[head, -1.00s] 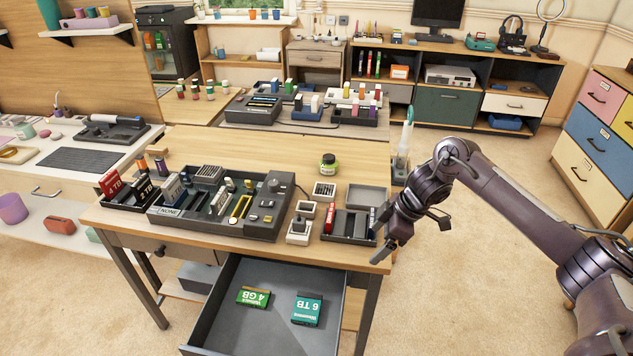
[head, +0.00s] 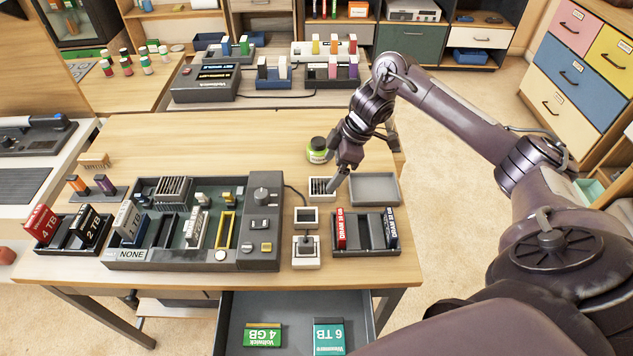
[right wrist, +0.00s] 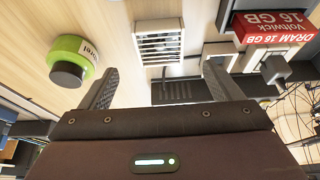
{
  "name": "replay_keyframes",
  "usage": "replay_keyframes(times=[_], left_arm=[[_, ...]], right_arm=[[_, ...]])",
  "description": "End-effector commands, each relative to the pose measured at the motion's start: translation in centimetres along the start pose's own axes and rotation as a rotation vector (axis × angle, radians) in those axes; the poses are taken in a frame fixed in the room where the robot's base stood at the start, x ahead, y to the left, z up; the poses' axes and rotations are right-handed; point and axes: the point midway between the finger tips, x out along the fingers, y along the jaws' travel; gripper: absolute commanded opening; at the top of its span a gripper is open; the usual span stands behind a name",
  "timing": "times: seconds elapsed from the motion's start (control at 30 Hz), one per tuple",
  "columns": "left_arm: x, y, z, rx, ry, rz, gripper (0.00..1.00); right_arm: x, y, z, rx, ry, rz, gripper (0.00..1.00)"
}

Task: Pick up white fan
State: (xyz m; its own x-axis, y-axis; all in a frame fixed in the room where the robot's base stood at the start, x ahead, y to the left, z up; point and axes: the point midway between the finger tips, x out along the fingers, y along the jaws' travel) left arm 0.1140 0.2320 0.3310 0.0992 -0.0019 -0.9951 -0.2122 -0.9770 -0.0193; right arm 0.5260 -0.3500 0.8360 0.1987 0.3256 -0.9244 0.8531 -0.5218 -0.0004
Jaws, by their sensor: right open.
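The white fan (head: 320,188) is a small square white unit with a dark slatted grille, lying on the wooden table beside a grey tray. It also shows in the right wrist view (right wrist: 160,44), ahead of the fingertips and roughly centred between them. My right gripper (head: 338,178) is above the table at the fan's right side in the head view and partly overlaps it. In the right wrist view the gripper (right wrist: 159,78) has its two fingers wide apart with nothing between them. I cannot see contact with the fan. My left gripper is out of view.
A green-and-black jar (head: 318,150) stands just behind the fan. The empty grey tray (head: 374,188) is to its right. Small white modules (head: 306,217) and a rack with red and dark boxes (head: 366,246) are nearer. The table's left rear is clear.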

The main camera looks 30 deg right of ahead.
Motion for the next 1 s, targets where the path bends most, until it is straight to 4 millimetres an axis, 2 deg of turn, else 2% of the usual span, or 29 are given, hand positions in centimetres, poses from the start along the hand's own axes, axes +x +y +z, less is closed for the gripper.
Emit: replay_keyframes(times=[0.03,0.1,0.2,0.4,0.57,0.7,1.0], left_arm=[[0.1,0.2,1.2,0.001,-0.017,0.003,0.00],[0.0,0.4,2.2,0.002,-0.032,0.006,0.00],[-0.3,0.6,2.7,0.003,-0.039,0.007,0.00],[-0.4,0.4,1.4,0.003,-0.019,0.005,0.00],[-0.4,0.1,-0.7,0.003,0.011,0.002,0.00],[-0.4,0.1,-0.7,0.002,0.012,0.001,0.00],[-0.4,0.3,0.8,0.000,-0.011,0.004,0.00]], right_arm=[[0.8,-0.1,0.0,0.002,0.001,-0.003,0.85],[1.4,-0.1,0.1,0.003,0.001,-0.003,0.85],[2.8,-0.1,0.2,0.003,0.001,-0.003,0.85],[5.5,0.0,0.4,0.002,0.002,-0.002,0.85],[6.1,0.0,0.4,0.001,0.000,0.000,0.85],[6.1,0.0,0.4,0.001,0.000,0.000,0.85],[6.0,0.0,0.4,0.001,0.001,0.000,0.47]])
